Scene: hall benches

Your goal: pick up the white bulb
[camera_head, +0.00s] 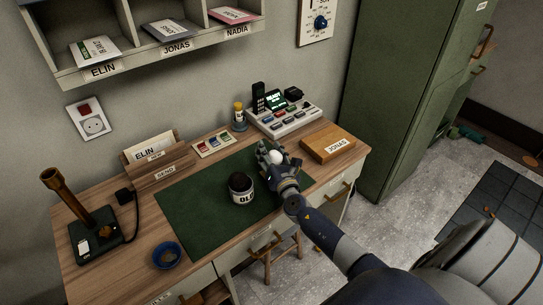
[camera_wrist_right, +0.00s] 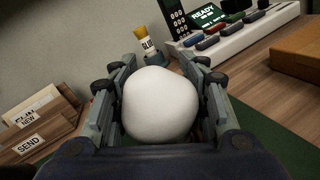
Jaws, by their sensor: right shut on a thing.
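The white bulb (camera_head: 276,157) is between the fingers of my right gripper (camera_head: 270,156), above the right part of the green mat (camera_head: 190,215) on the desk. In the right wrist view the bulb (camera_wrist_right: 160,105) fills the middle, round and white, with a finger of the right gripper (camera_wrist_right: 160,90) on each side. The right gripper is shut on the bulb. I cannot tell whether the bulb touches the mat. My left gripper is not in view.
A dark jar marked "OLD" (camera_head: 241,190) stands on the mat. A control panel (camera_head: 285,115), glue bottle (camera_head: 239,117), wooden "JONAS" box (camera_head: 328,144), letter holder (camera_head: 158,165), blue ring (camera_head: 166,255) and a black-based device with a brown tube (camera_head: 95,235) stand around it.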

